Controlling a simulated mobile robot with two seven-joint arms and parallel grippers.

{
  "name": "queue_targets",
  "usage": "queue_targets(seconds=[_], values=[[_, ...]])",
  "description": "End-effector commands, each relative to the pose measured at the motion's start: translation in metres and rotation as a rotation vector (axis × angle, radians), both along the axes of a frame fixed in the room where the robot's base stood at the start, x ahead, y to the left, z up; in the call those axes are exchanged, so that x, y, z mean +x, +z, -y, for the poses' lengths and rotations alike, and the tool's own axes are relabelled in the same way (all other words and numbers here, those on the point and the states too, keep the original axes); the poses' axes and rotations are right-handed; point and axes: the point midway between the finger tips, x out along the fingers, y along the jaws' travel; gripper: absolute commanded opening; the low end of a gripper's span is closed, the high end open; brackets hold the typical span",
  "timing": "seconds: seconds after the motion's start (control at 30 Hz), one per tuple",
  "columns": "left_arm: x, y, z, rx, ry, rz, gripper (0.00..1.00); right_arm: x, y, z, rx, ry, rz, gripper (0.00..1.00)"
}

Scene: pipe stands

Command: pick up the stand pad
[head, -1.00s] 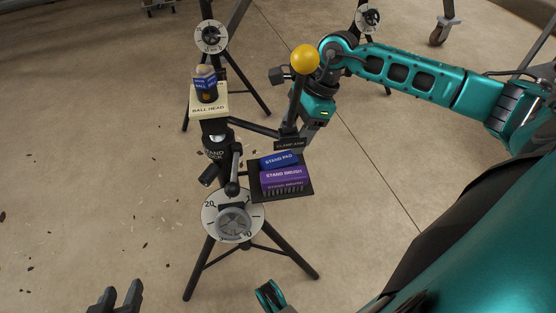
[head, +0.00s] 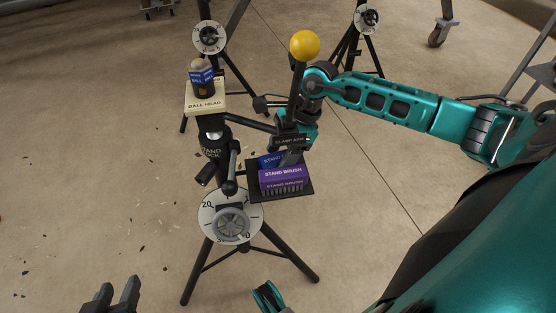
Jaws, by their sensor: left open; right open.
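The stand pad (head: 268,161) is a blue block with white lettering, lying on a small black tray (head: 303,190) beside the pipe stand. It sits behind the purple stand brush (head: 283,176). My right gripper (head: 291,158) is open, pointing down at the pad's right part and hiding it. I cannot tell whether its fingers touch the pad or straddle it. My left gripper (head: 112,291) is open and empty at the bottom left, well away from the tray.
A black rod with a yellow ball (head: 304,45) rises close beside my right gripper. More tripods stand behind. The floor at left is clear except for debris.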

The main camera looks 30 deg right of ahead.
Motion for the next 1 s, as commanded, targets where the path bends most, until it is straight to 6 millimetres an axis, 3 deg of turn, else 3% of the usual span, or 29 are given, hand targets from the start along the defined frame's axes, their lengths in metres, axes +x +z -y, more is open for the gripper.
queue_targets(seconds=[0.67,1.0], values=[[-0.001,-0.011,-0.002,0.004,0.003,-0.01,0.43,0.0,-0.005,0.0,0.0,0.0,0.0,0.61],[0.0,-0.009,-0.002,0.004,0.004,-0.005,0.43,0.0,-0.005,0.0,-0.001,0.0,0.0,0.29]])
